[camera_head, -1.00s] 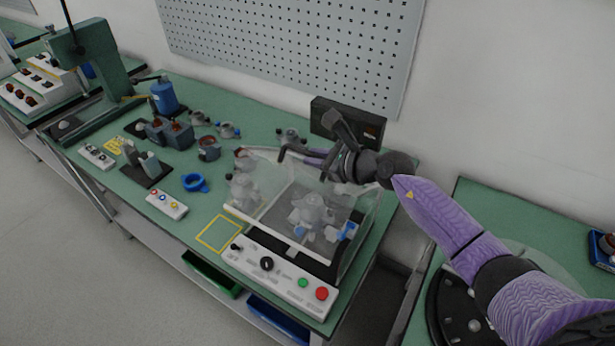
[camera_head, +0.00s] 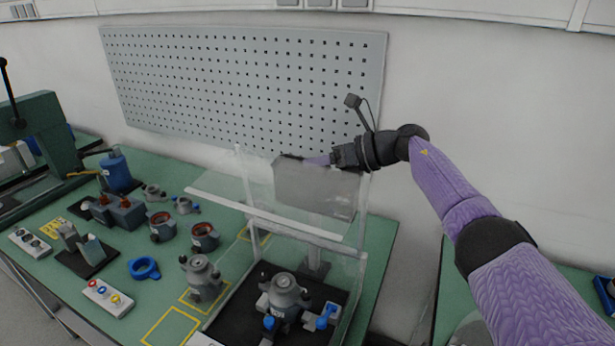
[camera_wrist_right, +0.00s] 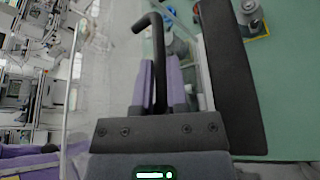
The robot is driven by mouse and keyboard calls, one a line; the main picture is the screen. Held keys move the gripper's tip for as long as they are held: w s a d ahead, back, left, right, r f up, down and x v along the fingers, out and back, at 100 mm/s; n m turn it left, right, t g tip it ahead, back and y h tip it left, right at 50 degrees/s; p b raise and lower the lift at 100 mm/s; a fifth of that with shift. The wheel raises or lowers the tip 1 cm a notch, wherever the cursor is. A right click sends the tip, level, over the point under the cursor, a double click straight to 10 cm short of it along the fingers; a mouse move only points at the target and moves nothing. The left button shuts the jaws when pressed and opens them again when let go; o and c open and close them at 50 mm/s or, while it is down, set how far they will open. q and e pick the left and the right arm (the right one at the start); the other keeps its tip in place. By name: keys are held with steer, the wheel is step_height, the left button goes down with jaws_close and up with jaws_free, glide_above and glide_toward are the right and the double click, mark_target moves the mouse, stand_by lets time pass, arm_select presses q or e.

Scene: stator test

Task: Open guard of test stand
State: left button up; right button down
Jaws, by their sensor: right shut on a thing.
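The test stand (camera_head: 215,318) stands at the bottom middle of the head view, partly cut off by the frame. Its clear guard (camera_head: 265,217) is raised and tilted, with its pale edge above the stand bed. A grey stator housing (camera_head: 284,292) sits on the black bed between blue clamps (camera_head: 326,316). My right gripper (camera_head: 318,160) is at the upper back of the guard. In the right wrist view its purple fingers (camera_wrist_right: 160,85) are shut around a dark bent bar (camera_wrist_right: 157,60), apparently the guard's handle. The exact contact is hard to see. My left gripper is not in view.
A dark box-like panel (camera_head: 300,190) on a post stands behind the guard, close to my right gripper. A perforated board (camera_head: 240,85) hangs on the wall. Motor parts, a blue ring (camera_head: 144,268) and a button box (camera_head: 107,297) lie on the green table to the left.

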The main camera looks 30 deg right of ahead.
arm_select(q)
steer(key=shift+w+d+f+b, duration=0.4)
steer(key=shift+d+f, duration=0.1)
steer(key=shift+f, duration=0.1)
arm_select(e)
steer(key=shift+w+d+f, duration=0.3)
steer(key=shift+d+f, duration=0.15)
steer(key=shift+d, duration=0.05)
steer(key=c, duration=0.6)
jaws_free()
steer(key=shift+f, duration=0.1)
steer(key=shift+c, duration=0.2)
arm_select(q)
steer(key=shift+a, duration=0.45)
arm_select(e)
steer(key=shift+r, duration=0.2)
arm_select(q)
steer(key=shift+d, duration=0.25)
arm_select(e)
steer(key=shift+d+r+y, duration=0.1)
steer(key=shift+d+y, duration=0.05)
steer(key=shift+y, duration=0.15)
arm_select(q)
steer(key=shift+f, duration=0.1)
arm_select(e)
steer(key=v, duration=0.9)
steer(key=shift+d+r, duration=0.25)
